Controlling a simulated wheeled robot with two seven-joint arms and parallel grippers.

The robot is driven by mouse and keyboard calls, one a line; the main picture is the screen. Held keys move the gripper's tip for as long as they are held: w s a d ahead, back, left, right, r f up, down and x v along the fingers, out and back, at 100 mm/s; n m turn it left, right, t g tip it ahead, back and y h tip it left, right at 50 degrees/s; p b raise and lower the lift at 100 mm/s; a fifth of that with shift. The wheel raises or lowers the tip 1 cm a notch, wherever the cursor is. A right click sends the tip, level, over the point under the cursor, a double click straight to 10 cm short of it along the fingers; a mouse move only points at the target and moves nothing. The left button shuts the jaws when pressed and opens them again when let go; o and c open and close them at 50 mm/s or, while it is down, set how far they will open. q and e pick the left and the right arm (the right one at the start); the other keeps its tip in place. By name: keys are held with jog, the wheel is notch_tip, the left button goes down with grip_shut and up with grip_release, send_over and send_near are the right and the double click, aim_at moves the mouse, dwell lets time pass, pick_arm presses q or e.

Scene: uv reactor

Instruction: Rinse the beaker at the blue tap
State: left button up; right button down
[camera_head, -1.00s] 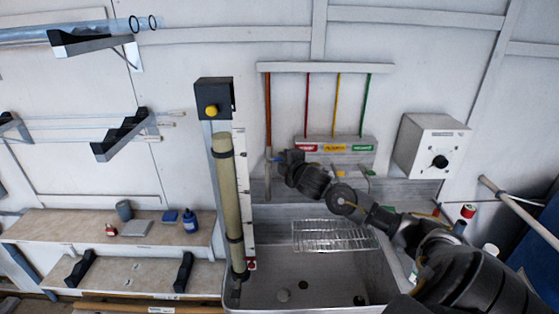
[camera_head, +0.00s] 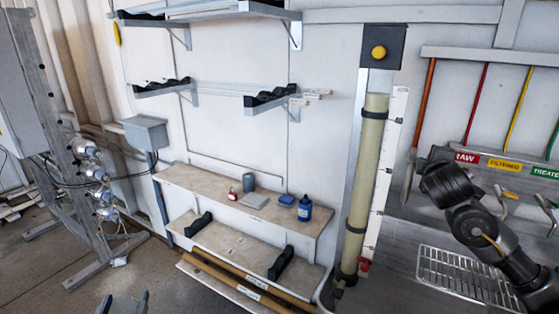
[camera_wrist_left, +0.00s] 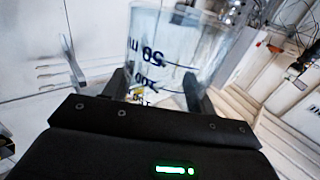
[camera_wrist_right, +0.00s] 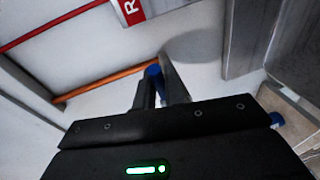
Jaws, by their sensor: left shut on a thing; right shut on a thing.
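The clear beaker (camera_wrist_left: 180,40) with dark blue volume marks fills the upper middle of the left wrist view. My left gripper (camera_wrist_left: 158,88) is shut on it, a finger on each side; its fingertips also show low at the left in the head view (camera_head: 124,303). I cannot make out the beaker there, nor whether it holds liquid. In the right wrist view my right gripper (camera_wrist_right: 158,88) is shut on a small blue part (camera_wrist_right: 152,70), which looks like the blue tap's handle, by an orange pipe (camera_wrist_right: 110,82). The fingers hide most of it.
The sink's wire rack (camera_head: 465,275) is at lower right. A tall tan tube (camera_head: 368,170) with a white scale stands left of the sink. A bench (camera_head: 175,178) holds a blue bottle (camera_head: 304,208) and small items. Pipe stands (camera_head: 75,175) are at far left; floor between is clear.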

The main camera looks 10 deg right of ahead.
pick_arm(q)
jog(key=shift+a+f, duration=0.1)
jog(key=shift+f, duration=0.05)
pick_arm(e)
jog(key=c, duration=1.5)
grip_release()
